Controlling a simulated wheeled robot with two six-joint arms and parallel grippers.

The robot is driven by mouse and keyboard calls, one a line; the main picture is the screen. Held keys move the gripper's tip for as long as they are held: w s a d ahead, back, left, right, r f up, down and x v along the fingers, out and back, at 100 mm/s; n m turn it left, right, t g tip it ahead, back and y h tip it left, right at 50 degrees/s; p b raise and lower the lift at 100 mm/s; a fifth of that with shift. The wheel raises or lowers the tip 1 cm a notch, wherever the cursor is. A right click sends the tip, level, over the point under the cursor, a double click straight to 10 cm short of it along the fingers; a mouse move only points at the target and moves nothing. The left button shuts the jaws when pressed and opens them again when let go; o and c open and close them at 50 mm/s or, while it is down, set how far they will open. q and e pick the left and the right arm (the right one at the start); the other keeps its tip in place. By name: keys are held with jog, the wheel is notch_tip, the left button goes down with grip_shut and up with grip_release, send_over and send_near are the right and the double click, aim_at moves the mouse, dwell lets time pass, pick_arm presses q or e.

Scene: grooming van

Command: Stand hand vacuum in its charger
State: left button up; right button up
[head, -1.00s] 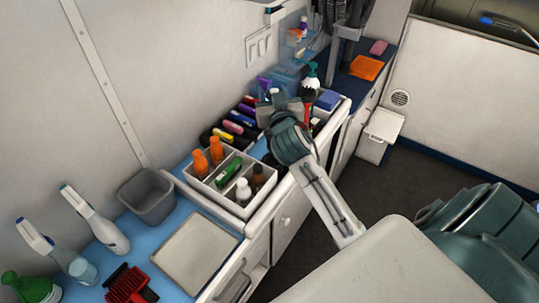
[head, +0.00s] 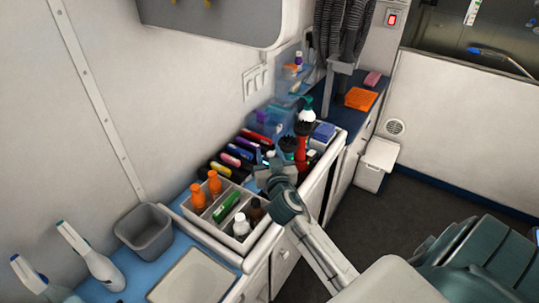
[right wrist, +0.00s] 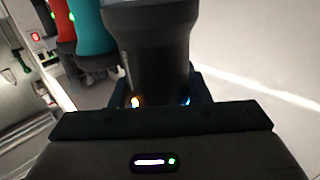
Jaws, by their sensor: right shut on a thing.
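My right gripper (head: 265,172) is over the counter, between the divided caddy and the coloured upright devices. In the right wrist view its jaws (right wrist: 160,102) are shut on a dark grey rounded body, which looks like the hand vacuum (right wrist: 150,45). Its upper part is wider than its lower part. I cannot clearly pick out the charger. My left gripper is not in view.
The white caddy (head: 208,226) with bottles is close in front of the gripper. A row of coloured items (head: 236,156) lies beside the wall. A pump bottle (head: 306,112) and a blue box (head: 324,132) stand behind. A grey bin (head: 145,232) stands at the left.

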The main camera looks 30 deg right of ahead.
jog(key=o, duration=1)
jog(key=shift+c, duration=0.2)
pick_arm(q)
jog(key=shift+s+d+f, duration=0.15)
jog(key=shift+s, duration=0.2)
pick_arm(e)
jog(key=shift+r, duration=0.1)
pick_arm(q)
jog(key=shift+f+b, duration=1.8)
jog(key=shift+b, duration=0.1)
pick_arm(e)
jog(key=v, duration=1.2)
